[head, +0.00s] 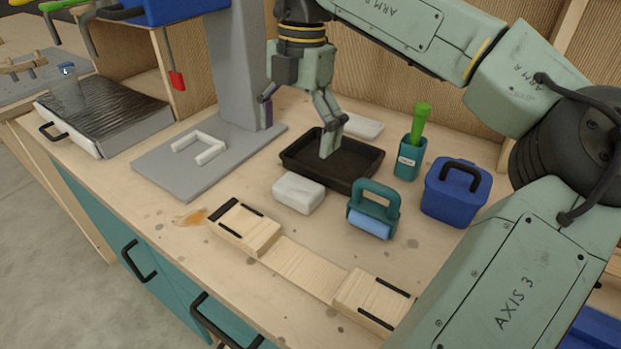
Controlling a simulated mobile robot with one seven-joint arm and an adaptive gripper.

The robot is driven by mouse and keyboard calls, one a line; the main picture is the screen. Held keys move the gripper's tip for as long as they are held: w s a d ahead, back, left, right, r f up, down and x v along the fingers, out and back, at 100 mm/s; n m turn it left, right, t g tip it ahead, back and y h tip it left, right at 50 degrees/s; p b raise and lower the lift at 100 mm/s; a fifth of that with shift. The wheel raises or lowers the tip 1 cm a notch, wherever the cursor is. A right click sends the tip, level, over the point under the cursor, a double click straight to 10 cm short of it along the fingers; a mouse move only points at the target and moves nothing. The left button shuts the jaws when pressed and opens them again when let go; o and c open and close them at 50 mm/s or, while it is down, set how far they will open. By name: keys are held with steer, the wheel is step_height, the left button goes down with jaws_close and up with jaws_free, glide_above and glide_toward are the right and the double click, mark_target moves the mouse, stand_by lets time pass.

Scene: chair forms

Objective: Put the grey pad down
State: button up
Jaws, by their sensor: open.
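My gripper (297,130) is open, its two fingers spread wide with nothing between them. One finger shows against the grey stand, and the other shows over the dark tray (290,164). A flat pale grey pad (364,126) lies on the bench behind the tray, partly hidden by the tray and a finger. A thicker whitish-grey block (298,192) lies in front of the tray. I cannot tell for certain which of these two is the grey pad. Neither is in my gripper.
A grey stand (190,172) with a white bracket (205,150) is at left. A teal-handled roller (375,208), a teal cup (408,160) with a green handle and a blue lidded box (455,192) stand right. A wooden form (305,268) lies in front.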

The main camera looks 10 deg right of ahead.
glide_above(298, 186)
steer(key=f, duration=0.5)
steer(key=shift+w+a+f+p, duration=0.1)
steer(key=shift+w+p, duration=0.3)
steer(key=shift+s+f+p, duration=0.2)
steer(key=shift+f+p, duration=0.3)
steer(key=shift+f, duration=0.85)
steer(key=shift+s+f+p, duration=0.15)
steer(key=shift+f+p, duration=0.3)
steer(key=shift+f, duration=0.9)
steer(key=shift+c, duration=0.3)
steer(key=c, duration=1)
steer(key=shift+r, duration=0.2)
steer(key=shift+c, duration=0.2)
steer(key=shift+r, duration=0.25)
step_height(298, 186, up, 3)
steer(key=shift+r+p, duration=0.1)
steer(key=shift+p, duration=0.9)
steer(key=s, duration=0.5)
steer(key=s+a+b, duration=0.1)
steer(key=s, duration=0.4)
steer(key=s+r+b, duration=0.1)
steer(key=s, duration=0.5)
steer(key=shift+a, duration=0.3)
